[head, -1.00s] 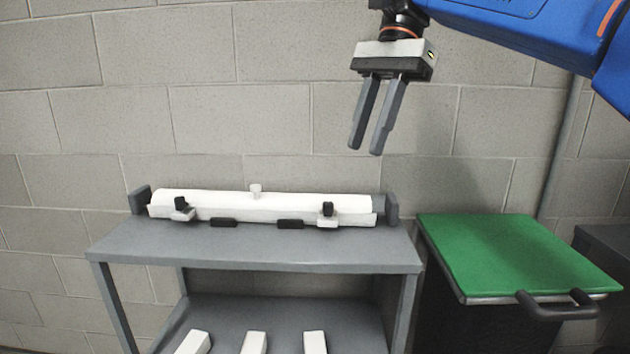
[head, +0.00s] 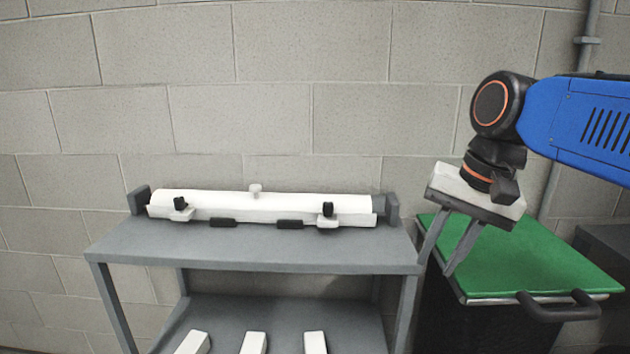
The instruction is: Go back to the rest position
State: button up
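My gripper (head: 434,268) is at the right of the head view, at the end of my blue arm. It points down and slightly left, in front of the left edge of the green-topped cart. Its two grey fingers are apart with nothing between them.
A grey table (head: 250,248) stands at left with a white roll-shaped fixture (head: 270,203) on top. Several white blocks (head: 254,343) lie on its lower shelf. A black cart with a green top (head: 545,262) and a dark handle (head: 558,306) stands at right. A pipe (head: 590,40) runs up the wall.

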jog(key=s+d+f+n+t+h, duration=0.1)
jog(key=s+d+f, duration=0.3)
jog(key=f, duration=0.5)
jog(key=s+d+f+n+t+h, duration=0.1)
jog(key=s+d+f+n, duration=0.3)
jog(key=f, duration=0.5)
jog(key=shift+t, duration=0.5)
